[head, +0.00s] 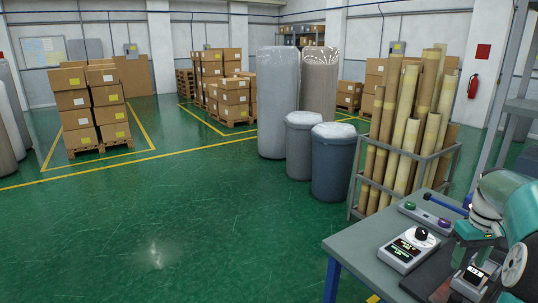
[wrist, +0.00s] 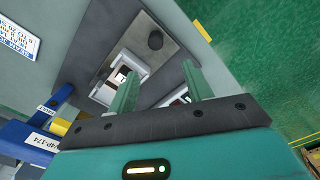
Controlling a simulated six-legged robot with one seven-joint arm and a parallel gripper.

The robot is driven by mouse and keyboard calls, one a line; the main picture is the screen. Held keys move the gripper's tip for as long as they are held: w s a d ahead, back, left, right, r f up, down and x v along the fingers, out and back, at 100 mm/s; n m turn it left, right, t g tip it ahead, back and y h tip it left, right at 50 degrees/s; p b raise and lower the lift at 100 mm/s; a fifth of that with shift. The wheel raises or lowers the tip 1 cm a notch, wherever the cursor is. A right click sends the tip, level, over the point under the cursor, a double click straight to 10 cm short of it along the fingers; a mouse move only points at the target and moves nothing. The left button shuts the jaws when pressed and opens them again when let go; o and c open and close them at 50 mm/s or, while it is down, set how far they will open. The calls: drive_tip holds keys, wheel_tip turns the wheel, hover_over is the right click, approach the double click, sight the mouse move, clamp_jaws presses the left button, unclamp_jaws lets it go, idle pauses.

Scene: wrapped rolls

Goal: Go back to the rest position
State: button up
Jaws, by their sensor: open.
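My gripper (wrist: 160,80) shows in the wrist view with its two green fingers spread apart. Nothing is between the fingertips. Beyond them is a grey plate with a small white display device (wrist: 122,76) and a round dark knob, seen at an angle. In the head view, parts of my teal arm are at the lower right, over the right side of the grey workbench (head: 352,246). How far the fingers are from the bench items is hard to tell.
A control box with a black knob (head: 409,249) and a strip with green and purple buttons (head: 431,217) lie on the bench. Behind it stands a rack of tall tubes (head: 408,140). Wrapped rolls (head: 277,100) and carton pallets (head: 90,105) stand farther back. The green floor (head: 180,220) at left is clear.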

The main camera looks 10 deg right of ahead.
drive_tip(key=a+r+n+t+h, duration=0.1)
drive_tip(key=a+r, duration=0.2)
drive_tip(key=a, duration=0.9)
drive_tip(key=a+r+t, duration=0.1)
drive_tip(key=a+r, duration=0.3)
drive_tip(key=a, duration=0.8)
drive_tip(key=s+a+f+t, duration=0.1)
drive_tip(key=s+a, duration=0.5)
drive_tip(key=a, duration=0.3)
drive_tip(key=s+a+f+n+t+y, duration=0.1)
drive_tip(key=s+a+f+t, duration=0.1)
drive_tip(key=s+a, duration=0.4)
drive_tip(key=a, duration=0.3)
drive_tip(key=shift+f+t, duration=0.2)
drive_tip(key=shift+t, duration=0.1)
drive_tip(key=c, duration=0.3)
drive_tip(key=shift+d, duration=0.1)
drive_tip(key=shift+d, duration=0.1)
